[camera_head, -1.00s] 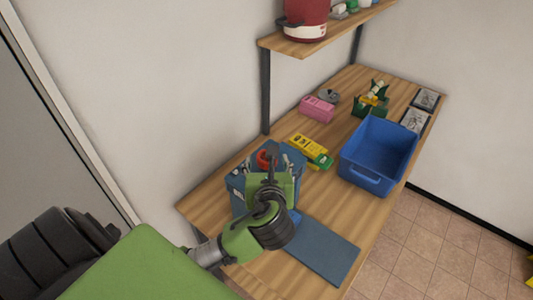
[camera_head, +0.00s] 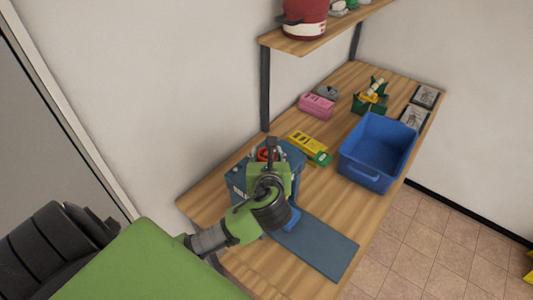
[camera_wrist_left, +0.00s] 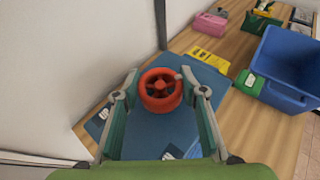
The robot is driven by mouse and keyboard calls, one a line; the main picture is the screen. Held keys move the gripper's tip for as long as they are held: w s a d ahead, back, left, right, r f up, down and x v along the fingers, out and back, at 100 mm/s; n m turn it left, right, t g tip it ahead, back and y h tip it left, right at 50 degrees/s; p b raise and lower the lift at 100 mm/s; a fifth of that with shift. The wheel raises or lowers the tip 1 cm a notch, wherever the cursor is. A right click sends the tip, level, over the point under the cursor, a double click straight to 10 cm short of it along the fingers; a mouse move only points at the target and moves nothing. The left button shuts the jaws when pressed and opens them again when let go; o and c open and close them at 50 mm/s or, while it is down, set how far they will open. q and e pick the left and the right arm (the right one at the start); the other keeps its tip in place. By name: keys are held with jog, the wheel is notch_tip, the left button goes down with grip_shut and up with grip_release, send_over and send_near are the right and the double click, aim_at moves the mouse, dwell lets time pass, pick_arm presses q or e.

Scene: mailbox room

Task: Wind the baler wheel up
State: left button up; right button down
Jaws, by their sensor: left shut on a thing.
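The baler is a blue box-shaped machine (camera_head: 238,185) on the left part of the wooden bench. My right gripper is in neither view.
A flat blue plate (camera_head: 318,247) extends in front of the baler. A shelf (camera_head: 325,28) with a red pot hangs above the bench's back.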

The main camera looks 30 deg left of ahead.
pick_arm(q)
jog(key=shift+y, duration=0.3)
jog(key=shift+n+g+y, duration=0.4)
jog(key=shift+n+g, duration=0.1)
jog(key=shift+n, duration=0.2)
jog(key=shift+n+g+y, duration=0.9)
jog(key=shift+n+g, duration=0.2)
jog(key=shift+n, duration=0.1)
jog(key=n+g+y, duration=0.2)
jog(key=n+g, duration=0.2)
jog(key=shift+n+g, duration=0.3)
jog(key=shift+g, duration=0.1)
jog(key=n+g, duration=0.4)
jog(key=shift+w+r+g, duration=0.1)
jog(key=shift+g, duration=0.3)
jog(key=shift+o, duration=0.2)
jog(key=shift+a+n+g+h, duration=0.1)
jog(key=shift+n+g+h, duration=0.25)
jog(key=shift+n+g, duration=0.9)
jog(key=shift+a+n+g+h, duration=0.1)
jog(key=shift+n+g+h, duration=0.25)
jog(key=shift+n+g, duration=0.85)
jog(key=shift+d+g, duration=0.15)
jog(key=shift+g, duration=0.2)
jog(key=shift+c, duration=0.2)
